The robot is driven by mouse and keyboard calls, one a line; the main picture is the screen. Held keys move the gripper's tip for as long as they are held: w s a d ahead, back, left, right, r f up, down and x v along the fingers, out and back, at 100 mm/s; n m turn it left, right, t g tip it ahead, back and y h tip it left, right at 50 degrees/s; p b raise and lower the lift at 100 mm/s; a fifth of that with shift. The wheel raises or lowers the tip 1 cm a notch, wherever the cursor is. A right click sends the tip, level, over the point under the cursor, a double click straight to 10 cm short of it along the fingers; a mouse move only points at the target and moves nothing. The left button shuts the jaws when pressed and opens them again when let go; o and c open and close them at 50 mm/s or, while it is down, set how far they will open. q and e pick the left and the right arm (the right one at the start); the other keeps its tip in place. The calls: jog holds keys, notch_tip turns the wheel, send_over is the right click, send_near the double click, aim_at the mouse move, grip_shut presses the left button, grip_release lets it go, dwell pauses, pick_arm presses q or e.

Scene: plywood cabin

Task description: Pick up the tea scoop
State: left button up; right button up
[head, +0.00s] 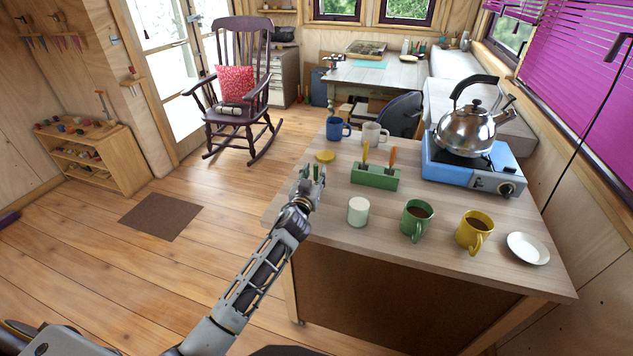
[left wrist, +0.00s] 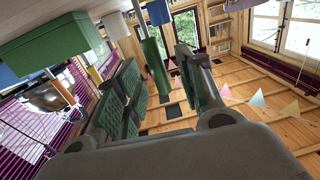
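The tea scoop shows in the left wrist view as a thick green handle (left wrist: 154,62), upright in the room though that view is upside down. Its lower end runs out of that view. My left gripper (head: 312,177) is over the table's left part, left of the green rack (head: 375,177). The rack also shows in the left wrist view (left wrist: 50,42). It holds a yellow-handled tool (head: 365,152) and an orange-handled tool (head: 392,154). My right gripper is in neither view.
On the table (head: 315,225) stand a white cup (head: 358,211), a green mug (head: 416,222), a yellow mug (head: 472,233), a blue mug (head: 337,129) and a white mug (head: 374,134). A kettle (head: 468,132) sits on a blue stove (head: 445,174). A yellow lid (head: 325,156) lies behind my gripper.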

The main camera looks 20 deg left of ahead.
pick_arm(q)
jog(key=shift+w, duration=1.25)
grip_shut()
